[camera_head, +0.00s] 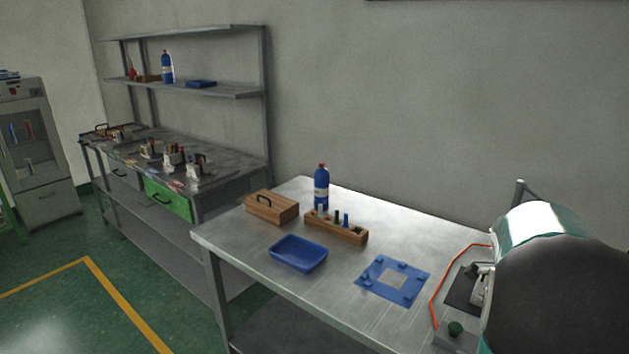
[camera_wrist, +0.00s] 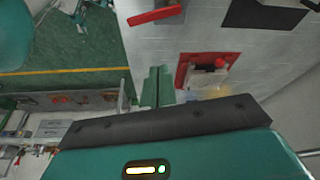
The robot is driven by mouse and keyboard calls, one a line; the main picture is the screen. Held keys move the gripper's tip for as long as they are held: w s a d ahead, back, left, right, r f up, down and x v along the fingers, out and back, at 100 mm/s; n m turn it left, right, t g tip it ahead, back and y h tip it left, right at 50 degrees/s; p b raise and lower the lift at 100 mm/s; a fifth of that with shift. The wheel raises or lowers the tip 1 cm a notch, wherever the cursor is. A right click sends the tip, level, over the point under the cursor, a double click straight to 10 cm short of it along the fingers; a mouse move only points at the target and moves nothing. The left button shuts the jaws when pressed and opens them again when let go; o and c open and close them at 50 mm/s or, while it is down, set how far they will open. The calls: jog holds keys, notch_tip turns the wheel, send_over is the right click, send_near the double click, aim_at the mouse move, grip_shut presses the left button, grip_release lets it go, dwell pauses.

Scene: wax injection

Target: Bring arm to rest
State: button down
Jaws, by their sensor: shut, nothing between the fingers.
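My arm (camera_head: 560,295), dark grey and teal, fills the lower right of the head view, over the right end of the near metal table (camera_head: 225,235). My gripper (camera_wrist: 157,72) shows in the wrist view as two narrow green fingers side by side, shut and empty. The dark bar and teal body of my wrist lie below them in that view. The fingers do not show in the head view.
The near table holds a blue tray (camera_head: 298,254), wooden box (camera_head: 271,207), wooden rack (camera_head: 336,229), blue bottle (camera_head: 321,188) and blue square frame (camera_head: 408,288). An orange cable (camera_head: 436,293) runs beside my arm. A shelved bench (camera_head: 228,184) stands behind; green floor is clear at left.

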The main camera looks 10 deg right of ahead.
jog(key=w+a+r+n+t+y, duration=0.1)
jog(key=a+r+n+t, duration=0.1)
jog(key=a+n, duration=0.3)
jog(key=w+a+r+n+t, duration=0.1)
jog(key=a+r+n, duration=0.1)
jog(key=a, duration=0.5)
jog(key=s+a+r+n+t, duration=0.1)
jog(key=s+a+n, duration=0.2)
jog(key=a+n, duration=0.3)
jog(key=s+a+r+n+t+y, duration=0.1)
jog(key=s+a+n+t, duration=0.1)
jog(key=a+n, duration=0.4)
jog(key=s+a+r+n+t+y, duration=0.1)
jog(key=s+a+n, duration=0.3)
jog(key=a, duration=0.7)
jog(key=shift+r+n+t, duration=0.4)
jog(key=shift+n, duration=0.5)
jog(key=shift+a, duration=0.1)
